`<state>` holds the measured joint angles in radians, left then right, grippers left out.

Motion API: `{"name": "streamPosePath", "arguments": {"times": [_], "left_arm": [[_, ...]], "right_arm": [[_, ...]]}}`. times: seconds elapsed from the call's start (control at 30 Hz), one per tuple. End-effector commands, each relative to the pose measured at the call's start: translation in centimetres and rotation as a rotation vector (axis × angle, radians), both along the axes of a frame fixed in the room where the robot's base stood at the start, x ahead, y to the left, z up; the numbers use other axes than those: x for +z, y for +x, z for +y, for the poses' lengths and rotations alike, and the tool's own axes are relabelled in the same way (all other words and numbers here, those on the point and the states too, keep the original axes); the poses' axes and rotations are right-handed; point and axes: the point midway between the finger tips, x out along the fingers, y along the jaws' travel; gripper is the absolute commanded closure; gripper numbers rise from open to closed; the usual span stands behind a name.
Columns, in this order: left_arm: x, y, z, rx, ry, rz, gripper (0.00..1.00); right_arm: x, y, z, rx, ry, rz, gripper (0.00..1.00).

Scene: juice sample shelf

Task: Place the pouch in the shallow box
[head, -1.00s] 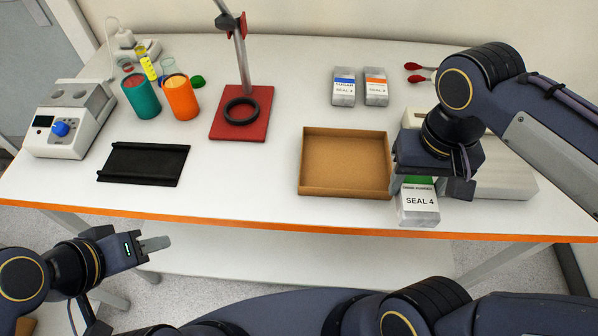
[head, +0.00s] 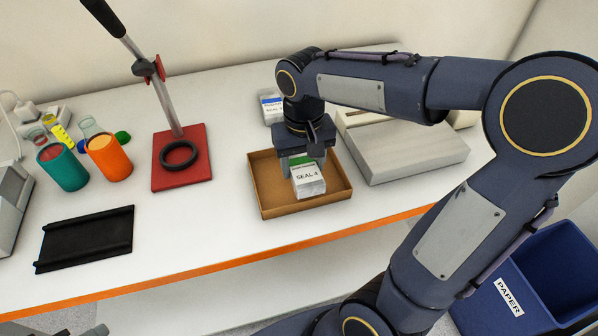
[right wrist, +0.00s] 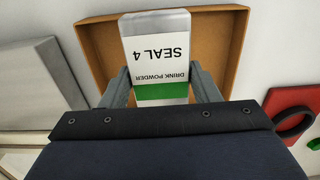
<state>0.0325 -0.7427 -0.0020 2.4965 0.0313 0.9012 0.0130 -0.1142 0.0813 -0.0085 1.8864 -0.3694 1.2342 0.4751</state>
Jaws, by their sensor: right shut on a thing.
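The pouch (head: 309,184) is silver-grey with a white "SEAL 4" label and a green band. It also shows in the right wrist view (right wrist: 158,52). My right gripper (head: 302,166) is shut on it, with one finger on each side in the right wrist view (right wrist: 161,88). The shallow box (head: 268,196) is open brown cardboard. The pouch is over the box's inside, within its walls as seen; I cannot tell whether it touches the floor. Only a grey tip of my left gripper (head: 92,330) shows at the bottom left edge, so its jaws cannot be judged.
A grey flat-topped device (head: 405,155) stands right of the box. A blue-labelled pouch (head: 271,106) is behind it, partly hidden by my arm. A red-based stand (head: 180,178), an orange cup (head: 109,160), a teal cup (head: 64,170) and a black tray (head: 85,238) are left.

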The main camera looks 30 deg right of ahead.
Motion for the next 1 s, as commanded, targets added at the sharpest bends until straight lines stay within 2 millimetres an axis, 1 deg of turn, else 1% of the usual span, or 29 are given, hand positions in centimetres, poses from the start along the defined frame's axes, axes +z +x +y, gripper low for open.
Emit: {"name": "streamPosePath", "arguments": {"times": [0.03, 0.17, 0.23, 0.3, 0.4, 0.5, 0.7, 0.83, 0.87, 1.0], "left_arm": [[0.0, 0.0, 0.0, 0.000, 0.000, 0.000, 0.64], [0.0, 0.0, 0.0, 0.000, 0.000, 0.000, 0.64], [0.0, 0.0, 0.0, 0.000, 0.000, 0.000, 0.64], [-0.2, 0.0, 0.0, 0.000, 0.000, 0.000, 0.64], [-0.3, 0.0, 0.0, 0.000, 0.000, 0.000, 0.64], [-0.3, 0.0, 0.0, 0.000, 0.000, 0.000, 0.64], [-0.3, 0.0, 0.0, 0.000, 0.000, 0.000, 0.64], [-0.6, 0.0, 0.0, 0.000, 0.000, 0.000, 0.64], [-0.5, 0.0, 0.0, 0.000, 0.000, 0.000, 0.64], [-0.5, 0.0, 0.0, 0.000, 0.000, 0.000, 0.64]], "right_arm": [[-0.5, 0.4, 0.0, 0.000, -0.001, 0.001, 0.73], [-1.2, 1.0, 0.1, 0.000, -0.001, 0.001, 0.73], [-2.0, 1.4, 0.1, 0.000, -0.001, 0.002, 0.73], [-3.2, 1.3, 0.1, -0.001, -0.001, 0.002, 0.73], [-4.3, 1.3, 0.1, -0.001, 0.000, 0.001, 0.73], [-4.6, 1.3, 0.1, -0.001, 0.001, -0.001, 0.73], [-4.6, 1.3, 0.1, 0.000, 0.001, -0.002, 0.73], [-5.0, 1.3, 0.1, 0.000, 0.001, -0.001, 0.73], [-4.9, 1.3, 0.1, 0.000, 0.001, -0.001, 0.42], [-4.9, 1.3, 0.1, 0.000, 0.001, -0.001, 0.23]]}}
